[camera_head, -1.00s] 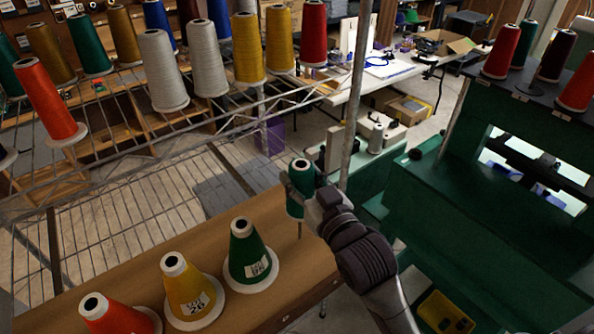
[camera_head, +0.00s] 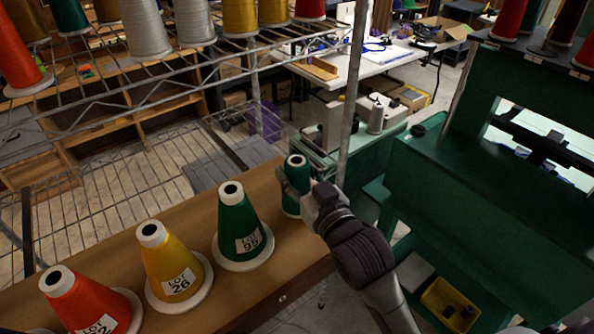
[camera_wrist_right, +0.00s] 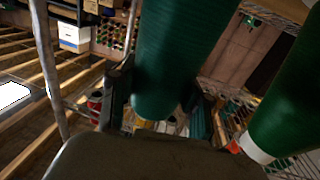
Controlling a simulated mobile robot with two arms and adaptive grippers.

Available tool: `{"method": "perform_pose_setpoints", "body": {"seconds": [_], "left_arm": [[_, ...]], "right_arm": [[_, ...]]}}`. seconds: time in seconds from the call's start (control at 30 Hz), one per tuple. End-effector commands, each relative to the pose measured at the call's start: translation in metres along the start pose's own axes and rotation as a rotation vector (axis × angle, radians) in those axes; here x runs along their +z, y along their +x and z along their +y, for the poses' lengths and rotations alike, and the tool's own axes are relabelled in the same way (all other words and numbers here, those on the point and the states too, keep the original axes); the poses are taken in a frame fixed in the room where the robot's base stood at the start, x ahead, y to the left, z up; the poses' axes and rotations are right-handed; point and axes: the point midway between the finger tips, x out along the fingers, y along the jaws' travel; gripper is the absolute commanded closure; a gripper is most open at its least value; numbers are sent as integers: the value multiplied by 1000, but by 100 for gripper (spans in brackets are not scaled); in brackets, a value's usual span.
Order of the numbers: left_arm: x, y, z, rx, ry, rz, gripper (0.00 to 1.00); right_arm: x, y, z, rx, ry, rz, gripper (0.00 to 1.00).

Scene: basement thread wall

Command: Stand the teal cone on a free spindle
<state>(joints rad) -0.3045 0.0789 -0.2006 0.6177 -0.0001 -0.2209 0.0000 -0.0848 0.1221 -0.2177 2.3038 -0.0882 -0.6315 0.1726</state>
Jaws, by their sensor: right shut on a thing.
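The teal cone (camera_head: 292,199) is upright in my right gripper (camera_head: 296,184), at the right end of the wooden board (camera_head: 150,215). My right gripper is shut on its side, and the cone fills the middle of the right wrist view (camera_wrist_right: 180,60). Its base is low at the board; I cannot tell whether it touches the wood. No bare spindle shows under it now. A green cone (camera_head: 238,217) with a "95" label stands just left of it, apart from it. My left gripper is not in view.
A yellow cone (camera_head: 170,262) and an orange-red cone (camera_head: 88,303) stand further left on the board. A metal post (camera_head: 352,110) rises behind my right gripper. Wire shelving (camera_head: 110,95) with several cones is behind, and a green machine (camera_head: 470,210) is on the right.

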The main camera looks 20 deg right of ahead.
Motion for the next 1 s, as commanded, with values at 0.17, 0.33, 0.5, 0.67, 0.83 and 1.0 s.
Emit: {"method": "perform_pose_setpoints", "body": {"seconds": [0.17,0.33,0.5,0.67,0.83,1.0], "left_arm": [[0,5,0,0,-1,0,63],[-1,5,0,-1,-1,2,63],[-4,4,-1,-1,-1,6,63],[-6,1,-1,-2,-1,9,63],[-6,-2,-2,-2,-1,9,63],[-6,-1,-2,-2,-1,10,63]], "right_arm": [[8,0,0,0,0,3,92],[8,0,0,0,0,3,92],[8,0,0,0,0,3,92],[7,-1,0,0,1,1,92],[8,-1,0,0,1,2,92],[8,-1,0,0,1,3,92]]}}
